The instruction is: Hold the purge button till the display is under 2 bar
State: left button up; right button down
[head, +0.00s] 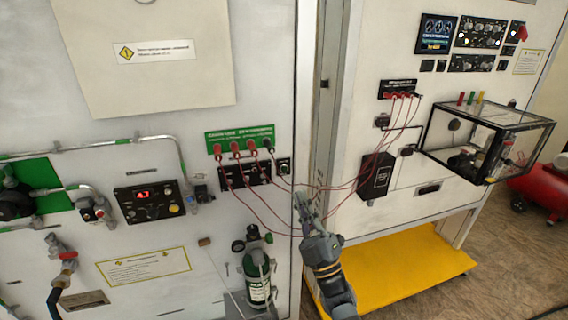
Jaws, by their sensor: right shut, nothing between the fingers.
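My right gripper (301,203) is shut and empty, pointing up in front of the gap between the two white panels. It is well to the right of the control panel, apart from it. My left gripper is not in view.
Several thin red cables (330,190) hang between the green-labelled socket strip (240,136) and the right panel, around my right gripper. Pipes, valves and a green cylinder (259,283) stand out from the left wall. A clear box (488,140) juts out at right.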

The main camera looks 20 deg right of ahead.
aim_at(284, 169)
jog(key=shift+s+a+r+y, duration=0.1)
jog(key=shift+s+r+y, duration=0.05)
jog(key=shift+r+y, duration=0.15)
jog(key=shift+w+a+f+b, duration=0.1)
jog(key=shift+w+b, duration=0.65)
jog(key=shift+w, duration=1.5)
jog(key=shift+w+a+b, duration=0.1)
jog(key=shift+w+b, duration=0.65)
jog(key=shift+w, duration=1.45)
jog(key=shift+d, duration=0.1)
jog(key=shift+w, duration=0.15)
jog(key=shift+w+b, duration=0.25)
jog(key=shift+b, duration=0.05)
